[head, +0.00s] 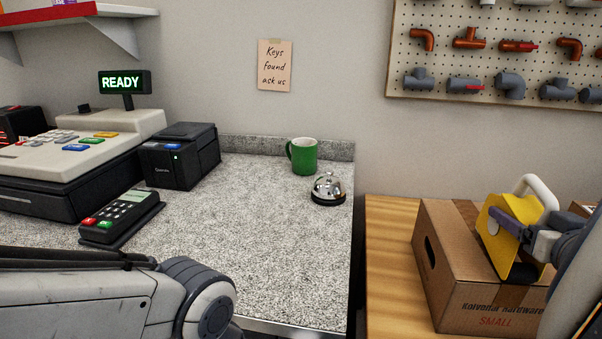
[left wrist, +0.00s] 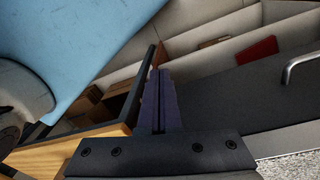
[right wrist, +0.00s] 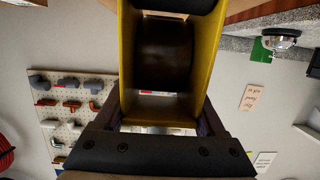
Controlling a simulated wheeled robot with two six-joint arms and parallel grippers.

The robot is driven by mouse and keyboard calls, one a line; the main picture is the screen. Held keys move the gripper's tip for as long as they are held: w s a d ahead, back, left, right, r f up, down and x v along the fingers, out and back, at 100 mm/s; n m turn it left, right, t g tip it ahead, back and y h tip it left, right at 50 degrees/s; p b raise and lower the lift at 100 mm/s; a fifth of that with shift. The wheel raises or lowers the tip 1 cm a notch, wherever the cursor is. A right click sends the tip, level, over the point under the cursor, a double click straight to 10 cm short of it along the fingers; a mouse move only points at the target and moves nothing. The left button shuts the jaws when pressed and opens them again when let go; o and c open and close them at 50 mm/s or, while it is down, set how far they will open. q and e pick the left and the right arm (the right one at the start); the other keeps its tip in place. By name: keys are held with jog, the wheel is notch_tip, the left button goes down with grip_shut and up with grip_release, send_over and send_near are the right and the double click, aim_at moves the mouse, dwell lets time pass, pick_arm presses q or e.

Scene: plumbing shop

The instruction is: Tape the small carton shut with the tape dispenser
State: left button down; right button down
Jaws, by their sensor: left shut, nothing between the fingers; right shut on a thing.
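The small carton (head: 445,270), brown cardboard marked SMALL, stands on the wooden bench at the right of the head view. The yellow tape dispenser (head: 497,250) with a white handle is at its top, over the seam; I cannot tell whether it touches. A darker strip runs along the seam behind it. My right gripper (head: 508,224) is shut on the dispenser. The right wrist view shows the dispenser's yellow sides (right wrist: 126,65) and dark roll close up. My left gripper (left wrist: 157,100) is shut and empty; in the head view only its arm shows, lower left.
The speckled counter (head: 250,250) holds a till (head: 70,165), card reader (head: 120,215), black printer (head: 180,155), green mug (head: 303,157) and bell (head: 328,188). A gap separates it from the wooden bench (head: 390,260). A pipe-fitting pegboard (head: 450,55) hangs behind.

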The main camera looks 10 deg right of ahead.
aim_at(534, 177)
jog(key=shift+w+a, duration=0.1)
notch_tip(534, 177, up, 8)
jog(key=p, duration=0.8)
jog(key=shift+r, duration=0.2)
jog(key=shift+f, duration=0.1)
